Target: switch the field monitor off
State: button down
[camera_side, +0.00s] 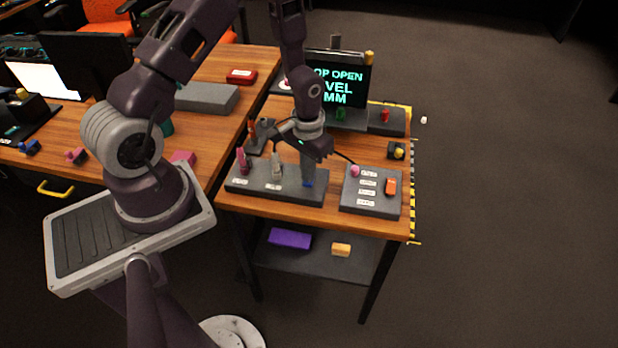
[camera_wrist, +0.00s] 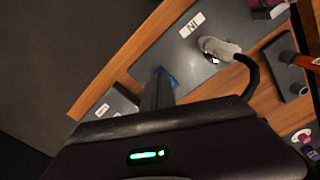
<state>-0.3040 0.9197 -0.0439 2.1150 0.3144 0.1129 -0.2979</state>
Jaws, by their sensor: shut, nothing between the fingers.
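A monitor (camera_side: 345,88) with cyan text on a dark screen stands at the back of the small table; the screen is lit, and my arm hides its left part. I cannot tell whether this is the field monitor. My gripper (camera_side: 308,181) points down over the right end of a grey panel (camera_side: 233,187), close to a small blue part (camera_side: 308,185). In the wrist view the shut fingers (camera_wrist: 157,92) are beside the blue part (camera_wrist: 166,76) and partly cover it; I cannot tell whether they touch it. No switch is clearly identifiable.
A second labelled panel (camera_side: 371,206) at right carries a pink knob (camera_side: 355,171) and an orange part (camera_side: 391,186). A yellow-topped block (camera_side: 397,151) lies behind it.

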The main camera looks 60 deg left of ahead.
jog(key=shift+f, duration=0.55)
jog(key=shift+r, duration=3.5)
notch_tip(320, 180, up, 11)
jog(key=d+t, duration=0.1)
jog(key=s+d+r+m+t, duration=0.1)
jog(key=s+d+r, duration=0.3)
jog(key=s+r, duration=0.4)
jog(key=s+d+r+m+t, duration=0.2)
jog(key=s+d+r+t, duration=0.1)
jog(key=s+r, duration=0.5)
jog(key=shift+s+d+r+t, duration=0.15)
jog(key=shift+s+d+t, duration=0.15)
jog(key=shift+s+d, duration=0.4)
